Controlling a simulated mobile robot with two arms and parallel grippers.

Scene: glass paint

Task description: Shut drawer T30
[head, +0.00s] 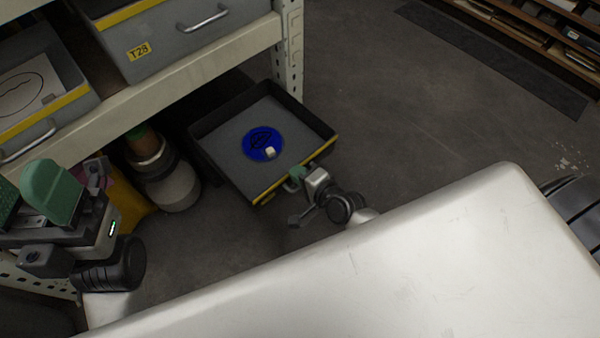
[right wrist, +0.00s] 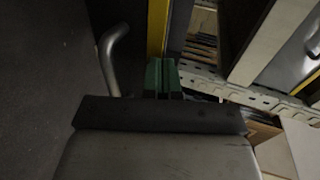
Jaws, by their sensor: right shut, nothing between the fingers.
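A dark grey drawer (head: 225,160) is pulled out at floor level from under the shelf. Its front edge carries a yellow strip (head: 272,187). I cannot read a T30 label on it. My right gripper (head: 295,175) is shut and empty, its green fingertips at the drawer's front edge; whether they touch is unclear. In the right wrist view, the green fingers (right wrist: 162,77) are together beside a yellow strip (right wrist: 156,28) and a metal handle (right wrist: 113,55). My left gripper (head: 30,197) is at the left, its green pads apart with nothing seen between them.
A blue disc (head: 262,143) with a small pale block (head: 270,152) lies in the drawer. Above are drawer T28 (head: 165,45) and another drawer (head: 50,100). A shelf post (head: 290,65) stands behind. A canister (head: 175,185) sits left. A large white surface (head: 400,265) fills the foreground.

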